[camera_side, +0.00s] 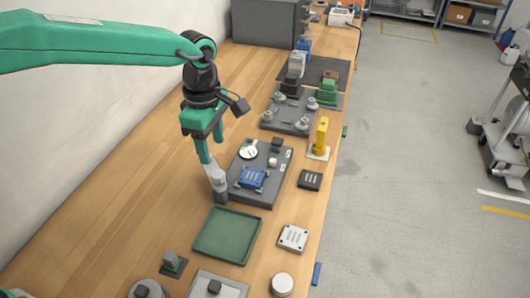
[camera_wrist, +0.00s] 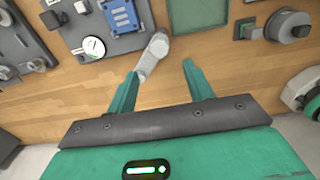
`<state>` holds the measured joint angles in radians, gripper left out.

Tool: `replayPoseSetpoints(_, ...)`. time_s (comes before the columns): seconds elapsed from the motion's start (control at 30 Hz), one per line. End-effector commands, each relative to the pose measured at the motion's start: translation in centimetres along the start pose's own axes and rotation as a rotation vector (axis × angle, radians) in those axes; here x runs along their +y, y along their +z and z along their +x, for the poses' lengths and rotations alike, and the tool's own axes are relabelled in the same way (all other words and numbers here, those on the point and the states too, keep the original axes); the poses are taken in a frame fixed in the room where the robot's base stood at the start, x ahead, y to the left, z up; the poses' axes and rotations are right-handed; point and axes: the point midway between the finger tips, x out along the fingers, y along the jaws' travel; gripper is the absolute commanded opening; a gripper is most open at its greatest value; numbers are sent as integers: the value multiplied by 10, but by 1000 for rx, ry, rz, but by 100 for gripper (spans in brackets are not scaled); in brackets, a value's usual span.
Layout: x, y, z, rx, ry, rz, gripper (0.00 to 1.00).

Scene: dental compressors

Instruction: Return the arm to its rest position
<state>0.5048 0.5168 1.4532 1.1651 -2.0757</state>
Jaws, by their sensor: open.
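My gripper (camera_side: 209,155) hangs from the arm over the left side of the workbench, its green fingers pointing down. In the wrist view my gripper (camera_wrist: 160,69) has its two fingers spread apart. A light grey elbow-shaped part (camera_wrist: 150,58) shows just beyond and between the fingertips; it also shows below the fingers in the side view (camera_side: 217,182), at the left edge of a grey plate. I cannot tell whether a finger touches it. The grey plate (camera_side: 262,194) carries a blue block (camera_side: 252,178) and a white dial gauge (camera_side: 248,150).
A green tray (camera_side: 228,236) lies in front of the plate. Behind stands another grey fixture plate (camera_side: 290,124). A yellow part (camera_side: 322,135) stands at the right edge. A wall (camera_side: 90,120) runs along the left. The bench's left strip (camera_side: 110,190) is mostly bare wood.

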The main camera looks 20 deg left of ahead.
Motion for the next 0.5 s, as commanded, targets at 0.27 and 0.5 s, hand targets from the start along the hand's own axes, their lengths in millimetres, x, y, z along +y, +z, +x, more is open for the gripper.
replayPoseSetpoints(0.27,-10,-34,-30,-18,45,141,52)
replayPoseSetpoints(0.5,-32,-80,-64,-23,114,356,52)
